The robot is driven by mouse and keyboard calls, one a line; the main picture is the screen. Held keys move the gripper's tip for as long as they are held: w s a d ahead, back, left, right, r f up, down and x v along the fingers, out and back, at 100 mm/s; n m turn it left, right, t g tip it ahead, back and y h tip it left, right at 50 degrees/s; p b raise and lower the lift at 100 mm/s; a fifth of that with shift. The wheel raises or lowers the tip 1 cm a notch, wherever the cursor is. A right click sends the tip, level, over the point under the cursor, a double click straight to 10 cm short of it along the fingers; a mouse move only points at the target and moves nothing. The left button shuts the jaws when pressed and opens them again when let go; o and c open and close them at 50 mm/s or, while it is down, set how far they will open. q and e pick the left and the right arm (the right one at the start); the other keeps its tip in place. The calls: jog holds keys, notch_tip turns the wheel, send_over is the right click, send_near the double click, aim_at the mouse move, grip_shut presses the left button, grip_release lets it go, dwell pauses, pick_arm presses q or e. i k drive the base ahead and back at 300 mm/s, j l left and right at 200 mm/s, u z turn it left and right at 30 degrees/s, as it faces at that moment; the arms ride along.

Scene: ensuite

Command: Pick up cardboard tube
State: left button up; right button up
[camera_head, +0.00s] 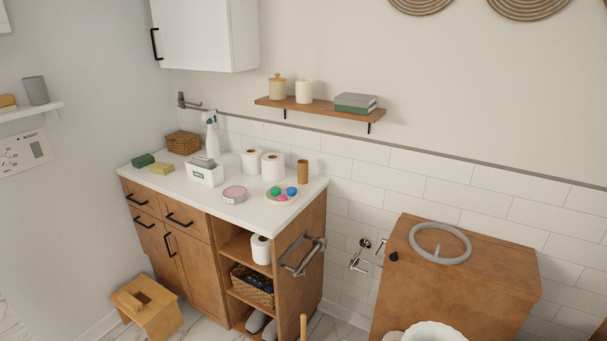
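The cardboard tube (303,172) is a short brown cylinder. It stands upright on the white countertop (250,214), near the back right corner by the tiled wall. Two white toilet rolls (273,166) stand to its left. A small round dish (281,197) with several coloured balls sits in front of it. Neither of my grippers is in view.
A pink-lidded tin (234,194), a white tissue box (205,173) and a spray bottle (212,137) share the counter. A wooden shelf (320,108) hangs above. A metal rail (302,253) juts from the cabinet's right side. A wooden stool (147,307) stands at front left.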

aim_at(303, 172)
jog(key=i+j+z, duration=0.15)
jog(key=j, duration=0.25)
jog(key=i+j+z, duration=0.1)
jog(key=j, duration=0.35)
jog(key=i+j+z, duration=0.15)
jog(key=j, duration=0.25)
